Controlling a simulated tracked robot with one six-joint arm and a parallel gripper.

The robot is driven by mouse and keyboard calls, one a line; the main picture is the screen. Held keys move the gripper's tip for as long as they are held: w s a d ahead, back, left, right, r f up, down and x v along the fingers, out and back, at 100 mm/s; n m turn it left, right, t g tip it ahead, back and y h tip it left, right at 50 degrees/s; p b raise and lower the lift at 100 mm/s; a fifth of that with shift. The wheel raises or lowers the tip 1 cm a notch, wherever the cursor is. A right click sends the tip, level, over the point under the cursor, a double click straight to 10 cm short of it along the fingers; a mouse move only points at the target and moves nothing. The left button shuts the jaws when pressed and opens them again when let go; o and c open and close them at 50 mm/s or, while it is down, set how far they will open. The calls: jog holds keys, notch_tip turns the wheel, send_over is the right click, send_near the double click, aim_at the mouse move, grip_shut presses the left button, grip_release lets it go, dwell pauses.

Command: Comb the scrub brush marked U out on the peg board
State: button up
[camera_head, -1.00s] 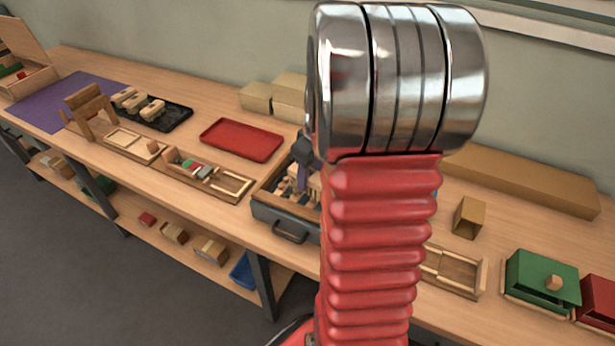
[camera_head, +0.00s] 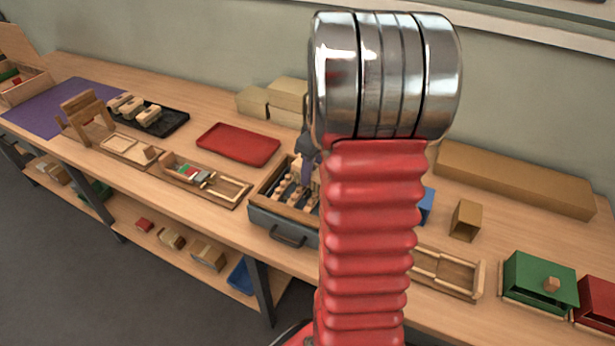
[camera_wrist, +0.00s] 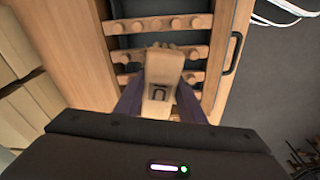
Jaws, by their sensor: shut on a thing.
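The scrub brush marked U (camera_wrist: 160,88) is a pale wooden block with a dark U on its top, seen in the wrist view. My gripper (camera_wrist: 160,104) is shut on it, a dark finger on each side. The brush's far end reaches over the peg board (camera_wrist: 148,25), wooden rails with round pegs set in a frame. Whether its bristles touch the pegs cannot be told. In the head view, my gripper (camera_head: 308,168) is over the peg board (camera_head: 283,196), partly hidden by my arm.
A grey-fronted case with a handle (camera_head: 282,228) holds the pegs at the bench's front edge. A red tray (camera_head: 238,144) lies behind it to the left. A black tray (camera_head: 176,125) holds pale blocks. Cardboard boxes (camera_head: 288,92) stand behind; a blue object (camera_head: 426,205) is right of my arm.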

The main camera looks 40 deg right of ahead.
jog(key=shift+w+d, duration=0.1)
jog(key=shift+d, duration=0.1)
jog(key=d, duration=0.1)
jog(key=w+d, duration=0.1)
jog(key=d, duration=0.1)
jog(key=shift+d+f, duration=0.2)
dwell(0.6)
jog(key=shift+s+a, duration=0.2)
jog(key=shift+a, duration=0.4)
jog(key=shift+s+a, duration=0.2)
jog(key=shift+a, duration=0.35)
jog(key=shift+s+a+r, duration=0.1)
jog(key=shift+s+a, duration=0.15)
jog(key=shift+a, duration=0.55)
jog(key=shift+s+a+r, duration=0.1)
jog(key=shift+s+a, duration=0.2)
jog(key=shift+a, duration=0.6)
jog(key=shift+s+a+r, duration=0.1)
jog(key=shift+s+a, duration=0.2)
jog(key=shift+a, duration=0.6)
